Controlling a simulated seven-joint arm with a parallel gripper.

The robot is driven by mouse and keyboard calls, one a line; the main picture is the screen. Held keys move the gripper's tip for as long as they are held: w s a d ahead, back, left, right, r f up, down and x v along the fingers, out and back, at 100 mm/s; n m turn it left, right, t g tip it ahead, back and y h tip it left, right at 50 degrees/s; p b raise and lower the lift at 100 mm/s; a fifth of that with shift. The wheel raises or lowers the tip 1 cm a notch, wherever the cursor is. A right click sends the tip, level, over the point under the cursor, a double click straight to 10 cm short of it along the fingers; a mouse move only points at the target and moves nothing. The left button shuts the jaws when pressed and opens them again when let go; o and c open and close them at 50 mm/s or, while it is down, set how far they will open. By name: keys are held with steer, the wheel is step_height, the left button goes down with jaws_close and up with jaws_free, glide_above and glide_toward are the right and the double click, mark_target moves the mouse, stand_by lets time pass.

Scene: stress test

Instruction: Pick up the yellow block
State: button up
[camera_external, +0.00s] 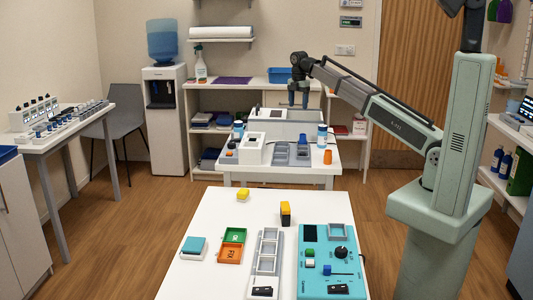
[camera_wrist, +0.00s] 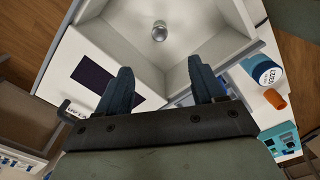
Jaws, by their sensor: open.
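A small yellow block (camera_external: 243,194) lies on the near white table (camera_external: 215,208), towards its far edge. To its right stands a taller dark block with an orange-yellow top (camera_external: 286,212). My gripper (camera_external: 298,103) is far behind both, above the farther white table, pointing down. In the wrist view its two dark fingers (camera_wrist: 160,68) are spread apart with nothing between them. I cannot make out the yellow block in the wrist view.
The near table also carries green and orange trays (camera_external: 231,246), a teal-topped box (camera_external: 194,248), a grey slotted rack (camera_external: 268,250) and a teal control panel (camera_external: 331,262). A blue-white bottle (camera_wrist: 265,72) and an orange cup (camera_wrist: 274,98) stand right of the basin.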

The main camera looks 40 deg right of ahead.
steer(key=s+a+n, duration=0.1)
steer(key=s+a, duration=0.1)
steer(key=a, duration=0.7)
steer(key=s+a+f+n, duration=0.1)
steer(key=s+a+n, duration=0.1)
steer(key=a, duration=0.7)
steer(key=s+a+f+n, duration=0.1)
steer(key=s+a, duration=0.2)
steer(key=a, duration=0.6)
steer(key=shift+s+f+n, duration=0.1)
steer(key=shift+f+n, duration=0.15)
steer(key=shift+n, duration=0.05)
steer(key=s+a+f+n, duration=0.2)
steer(key=s+a, duration=0.6)
steer(key=a, duration=0.4)
steer(key=m, duration=0.3)
glide_above(244, 189)
step_height(244, 189, down, 3)
steer(key=f, duration=0.8)
steer(key=shift+w+a+f, duration=0.1)
steer(key=shift+w+a, duration=0.05)
steer(key=shift+a, duration=0.05)
steer(key=shift+s+d+f, duration=0.1)
steer(key=shift+s+f, duration=0.05)
steer(key=shift+f, duration=1.15)
steer(key=shift+s+d+f, duration=0.1)
steer(key=shift+f, duration=1.2)
steer(key=shift+c, duration=0.4)
